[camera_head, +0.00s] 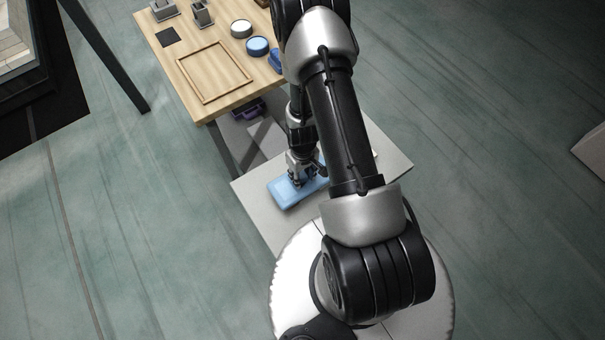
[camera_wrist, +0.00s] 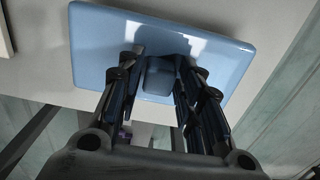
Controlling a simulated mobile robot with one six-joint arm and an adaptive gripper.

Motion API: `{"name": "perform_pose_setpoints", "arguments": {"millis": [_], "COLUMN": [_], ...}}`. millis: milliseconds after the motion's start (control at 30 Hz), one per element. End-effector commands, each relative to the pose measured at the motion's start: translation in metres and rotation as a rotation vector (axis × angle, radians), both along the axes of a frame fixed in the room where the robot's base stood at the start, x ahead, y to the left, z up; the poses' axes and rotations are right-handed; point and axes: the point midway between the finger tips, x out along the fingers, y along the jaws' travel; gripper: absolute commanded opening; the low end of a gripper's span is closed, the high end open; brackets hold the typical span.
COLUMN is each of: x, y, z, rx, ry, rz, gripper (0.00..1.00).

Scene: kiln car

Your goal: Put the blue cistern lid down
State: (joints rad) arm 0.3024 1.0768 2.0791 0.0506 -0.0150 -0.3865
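The blue cistern lid (camera_head: 285,194) is a light blue rounded rectangle over a pale grey surface (camera_head: 260,218) in the head view. It fills the upper middle of the wrist view (camera_wrist: 100,45), with a raised blue knob (camera_wrist: 158,80) in its middle. My gripper (camera_head: 299,180) points down onto the lid. In the wrist view its two fingers (camera_wrist: 160,66) close in on either side of the knob and appear to grip it. The lid looks flat. I cannot tell whether its underside touches the grey surface. My arm hides part of the lid in the head view.
A dark post (camera_head: 105,52) stands left. The grey surface is bare left of the lid.

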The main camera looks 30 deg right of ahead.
Motion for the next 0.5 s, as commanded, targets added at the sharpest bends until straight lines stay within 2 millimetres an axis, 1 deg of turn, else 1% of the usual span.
{"name": "perform_pose_setpoints", "arguments": {"millis": [33, 133, 400, 500], "x": [0.0, 0.0, 0.0, 0.0], "y": [0.0, 0.0, 0.0, 0.0], "z": [0.0001, 0.0, 0.0001, 0.0032], "rx": [0.0, 0.0, 0.0, 0.0], "ry": [0.0, 0.0, 0.0, 0.0], "rz": [0.0, 0.0, 0.0, 0.0], "gripper": [0.4, 0.46, 0.46, 0.46]}}
